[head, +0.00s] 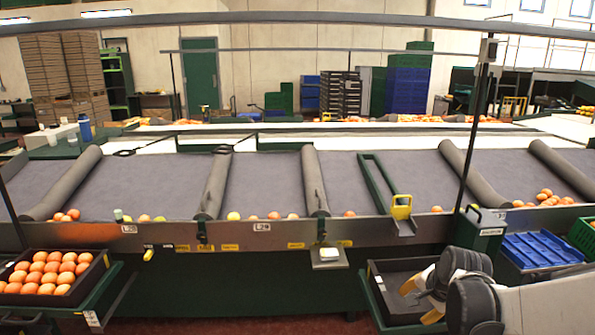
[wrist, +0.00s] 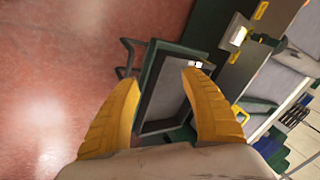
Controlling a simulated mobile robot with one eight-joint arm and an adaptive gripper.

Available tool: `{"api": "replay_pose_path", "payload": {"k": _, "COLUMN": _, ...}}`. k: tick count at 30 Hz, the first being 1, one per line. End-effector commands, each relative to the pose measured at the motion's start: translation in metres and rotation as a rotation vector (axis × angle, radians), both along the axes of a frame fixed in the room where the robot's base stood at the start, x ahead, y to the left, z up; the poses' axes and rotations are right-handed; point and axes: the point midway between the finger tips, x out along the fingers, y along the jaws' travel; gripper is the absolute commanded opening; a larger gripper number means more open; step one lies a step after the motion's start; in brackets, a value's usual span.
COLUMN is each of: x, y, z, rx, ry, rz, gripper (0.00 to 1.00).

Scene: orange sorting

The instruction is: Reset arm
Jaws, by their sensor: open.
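My arm reaches in from the lower right of the head view. My gripper (head: 420,300) hangs over the right part of an empty dark tray (head: 385,280) on a green stand in front of the sorting table. In the wrist view my gripper (wrist: 160,85) has its two yellow fingers spread wide apart, with nothing between them. Beyond the fingers, the grey inside of the tray (wrist: 163,95) shows empty. Part of the tray is hidden behind my gripper in the head view.
The sorting table (head: 270,185) has grey padded lanes with several oranges at their front edge. A crate full of oranges (head: 45,277) stands at the lower left. A blue crate (head: 540,250) is right of my arm. Red floor (wrist: 60,60) lies open beside the tray.

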Motion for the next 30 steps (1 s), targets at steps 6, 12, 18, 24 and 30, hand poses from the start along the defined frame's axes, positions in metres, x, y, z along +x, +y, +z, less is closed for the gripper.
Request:
{"api": "replay_pose_path", "payload": {"k": 6, "x": -0.068, "y": 0.052, "z": 0.066, "rx": -0.174, "ry": -0.026, "rz": 0.281, "gripper": 0.54}}
{"api": "replay_pose_path", "payload": {"k": 12, "x": -0.139, "y": 0.087, "z": 0.096, "rx": -0.339, "ry": -0.051, "rz": 0.534, "gripper": 0.54}}
{"api": "replay_pose_path", "payload": {"k": 18, "x": -0.196, "y": 0.107, "z": 0.1, "rx": -0.478, "ry": -0.075, "rz": 0.744, "gripper": 0.54}}
{"api": "replay_pose_path", "payload": {"k": 24, "x": -0.221, "y": 0.114, "z": 0.097, "rx": -0.548, "ry": -0.086, "rz": 0.844, "gripper": 0.54}}
{"api": "replay_pose_path", "payload": {"k": 30, "x": -0.223, "y": 0.115, "z": 0.097, "rx": -0.557, "ry": -0.088, "rz": 0.856, "gripper": 0.54}}
